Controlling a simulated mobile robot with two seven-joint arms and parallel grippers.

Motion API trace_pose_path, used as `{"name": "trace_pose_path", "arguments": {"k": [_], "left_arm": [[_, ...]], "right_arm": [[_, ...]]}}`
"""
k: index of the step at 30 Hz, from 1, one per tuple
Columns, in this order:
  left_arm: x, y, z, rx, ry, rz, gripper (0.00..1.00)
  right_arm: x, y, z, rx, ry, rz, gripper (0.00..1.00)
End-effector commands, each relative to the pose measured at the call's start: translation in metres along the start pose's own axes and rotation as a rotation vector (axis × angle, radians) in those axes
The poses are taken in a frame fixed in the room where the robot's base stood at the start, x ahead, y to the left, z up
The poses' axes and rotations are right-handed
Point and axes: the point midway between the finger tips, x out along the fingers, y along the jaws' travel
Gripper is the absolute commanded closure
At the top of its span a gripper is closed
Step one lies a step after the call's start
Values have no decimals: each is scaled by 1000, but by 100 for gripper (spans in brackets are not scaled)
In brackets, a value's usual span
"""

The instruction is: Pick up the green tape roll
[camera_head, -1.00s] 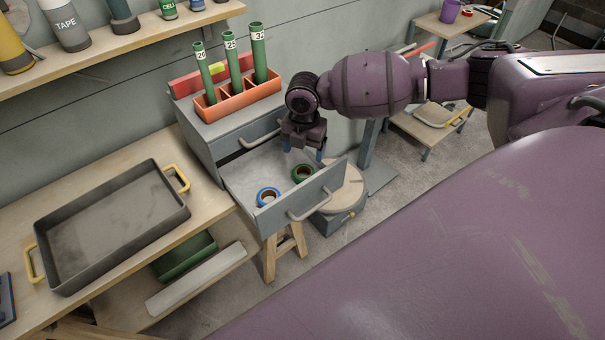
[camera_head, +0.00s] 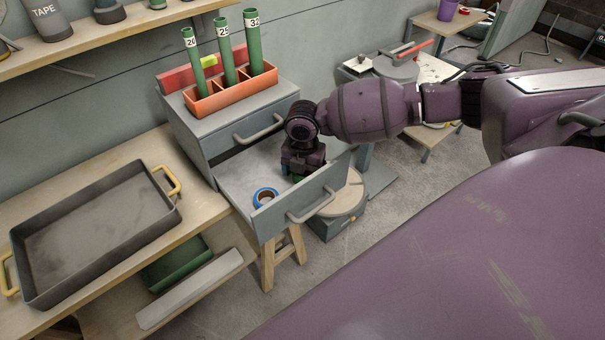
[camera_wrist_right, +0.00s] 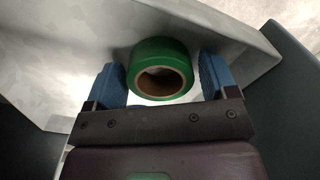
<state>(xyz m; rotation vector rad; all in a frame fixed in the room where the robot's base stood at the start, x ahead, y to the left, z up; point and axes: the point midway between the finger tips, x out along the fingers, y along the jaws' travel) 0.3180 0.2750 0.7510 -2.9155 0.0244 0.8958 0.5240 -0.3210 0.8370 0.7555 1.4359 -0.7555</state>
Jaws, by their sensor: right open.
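The green tape roll (camera_wrist_right: 160,50) lies in the open drawer (camera_head: 240,179). In the right wrist view it sits between the two blue fingers of my right gripper (camera_wrist_right: 162,78), with a small gap on each side. The gripper is open around the roll. In the head view my right gripper (camera_head: 300,172) reaches down into the drawer and hides nearly all of the roll; only a sliver of green shows below it. A blue tape roll (camera_head: 265,197) lies to its left in the drawer. My left gripper is not in view.
The drawer's front panel with its handle (camera_head: 311,207) stands close beside my right gripper. An orange holder (camera_head: 232,92) with green tubes stands on the cabinet top. A dark tray (camera_head: 95,235) with yellow handles rests on the bench at left.

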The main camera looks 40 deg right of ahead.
Motion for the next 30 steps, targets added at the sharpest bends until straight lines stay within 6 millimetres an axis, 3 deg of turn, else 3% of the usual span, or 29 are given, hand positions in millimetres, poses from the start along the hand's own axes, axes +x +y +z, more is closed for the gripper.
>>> {"name": "trace_pose_path", "arguments": {"k": [5, 12, 21, 30], "left_arm": [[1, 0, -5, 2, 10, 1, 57], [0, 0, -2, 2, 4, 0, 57], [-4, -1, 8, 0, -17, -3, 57], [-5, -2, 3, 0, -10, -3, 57]], "right_arm": [[-1, 0, 0, 0, 0, 1, 21], [-1, 0, 0, 0, 0, 0, 55], [-1, 0, 0, 0, 0, 1, 56], [-1, 0, 0, 0, -1, 1, 56]]}}
